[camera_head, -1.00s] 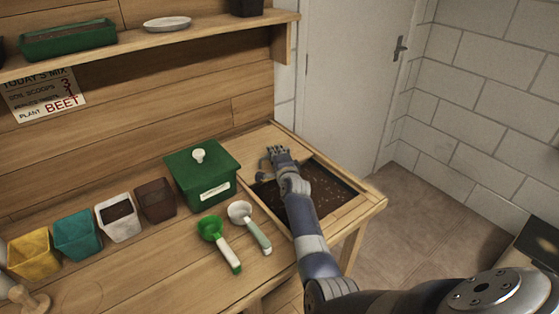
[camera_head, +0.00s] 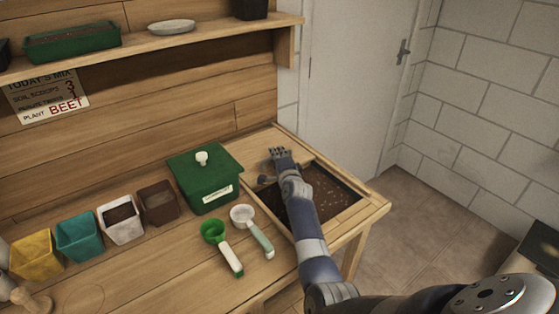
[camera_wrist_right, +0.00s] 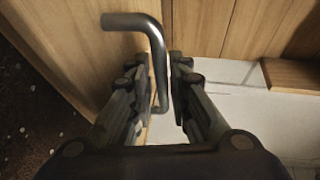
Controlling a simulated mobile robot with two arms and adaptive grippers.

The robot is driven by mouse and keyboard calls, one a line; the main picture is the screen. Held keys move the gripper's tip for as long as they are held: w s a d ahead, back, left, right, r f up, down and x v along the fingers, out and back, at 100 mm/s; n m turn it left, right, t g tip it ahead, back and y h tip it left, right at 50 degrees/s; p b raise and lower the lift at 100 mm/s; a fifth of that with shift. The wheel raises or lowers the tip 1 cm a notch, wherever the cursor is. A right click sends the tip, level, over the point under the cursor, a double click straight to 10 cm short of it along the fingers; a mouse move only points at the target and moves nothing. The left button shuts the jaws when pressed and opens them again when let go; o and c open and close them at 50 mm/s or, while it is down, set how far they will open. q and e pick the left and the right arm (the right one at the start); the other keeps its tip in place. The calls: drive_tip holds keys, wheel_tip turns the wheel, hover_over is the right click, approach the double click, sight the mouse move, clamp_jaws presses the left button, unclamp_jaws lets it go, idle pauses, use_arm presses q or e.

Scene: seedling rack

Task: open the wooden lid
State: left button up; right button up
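The wooden lid (camera_head: 262,147) is a pale flat panel at the back of the bin in the bench's right end. The dark, speckled soil (camera_head: 325,192) shows uncovered in front of it. My right gripper (camera_head: 279,152) is over the lid's front edge, with my arm crossing the soil. In the right wrist view, a bent metal handle (camera_wrist_right: 157,50) on the lid (camera_wrist_right: 75,40) passes between the fingers of my right gripper (camera_wrist_right: 160,65). The fingers stand apart, with a visible gap beside the handle.
A green lidded box (camera_head: 205,182) stands left of the bin. A green scoop (camera_head: 214,232) and a white scoop (camera_head: 243,215) lie in front of it. Several small pots, including a brown one (camera_head: 158,204), line the left. A shelf (camera_head: 215,38) hangs above.

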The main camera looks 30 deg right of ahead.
drive_tip(key=v, duration=0.7)
drive_tip(key=shift+s, duration=0.1)
idle(0.5)
drive_tip(key=shift+a, duration=0.1)
